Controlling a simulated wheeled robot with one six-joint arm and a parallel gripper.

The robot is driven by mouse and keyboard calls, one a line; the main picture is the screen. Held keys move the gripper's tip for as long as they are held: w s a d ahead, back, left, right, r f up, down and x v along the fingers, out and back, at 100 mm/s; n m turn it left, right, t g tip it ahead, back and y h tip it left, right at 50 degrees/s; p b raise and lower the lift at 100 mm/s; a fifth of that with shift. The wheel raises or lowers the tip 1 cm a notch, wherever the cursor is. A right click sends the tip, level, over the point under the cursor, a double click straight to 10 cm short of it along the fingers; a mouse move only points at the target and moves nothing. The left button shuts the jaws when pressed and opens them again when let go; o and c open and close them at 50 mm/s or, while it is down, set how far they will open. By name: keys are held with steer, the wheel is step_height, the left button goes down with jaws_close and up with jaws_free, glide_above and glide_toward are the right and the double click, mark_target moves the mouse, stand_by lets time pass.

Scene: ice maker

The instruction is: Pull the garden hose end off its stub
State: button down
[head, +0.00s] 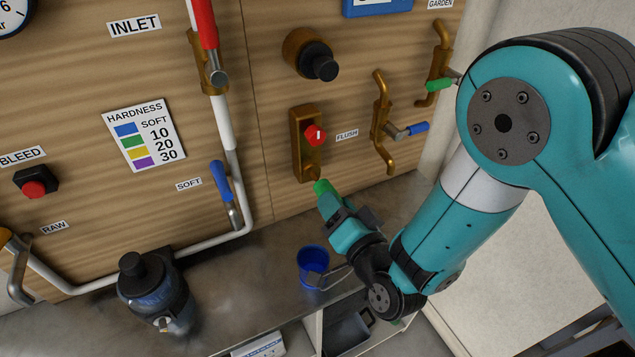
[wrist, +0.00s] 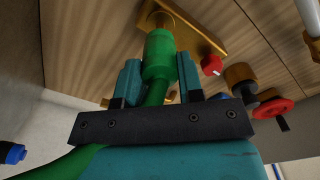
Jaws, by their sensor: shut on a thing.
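The green garden hose end (wrist: 159,56) sits between the two teal fingers of my gripper (wrist: 158,78) in the wrist view. My gripper is shut on it. The hose end's top meets the brass stub (wrist: 159,20) under the brass plate, with no clear gap. The green hose (wrist: 60,165) runs back past the gripper at the lower left of the wrist view. Most of the stub is hidden.
A blue cup (head: 313,258) stands on the grey counter just below my gripper. A dark blue canister (head: 155,290) stands further left. Right of the fitting, a brass valve with a blue handle (head: 417,129) and one with a green handle (head: 439,85) stick out from the wooden panel.

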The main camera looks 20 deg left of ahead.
steer(key=shift+b+v, duration=1.6)
steer(key=shift+v, duration=0.4)
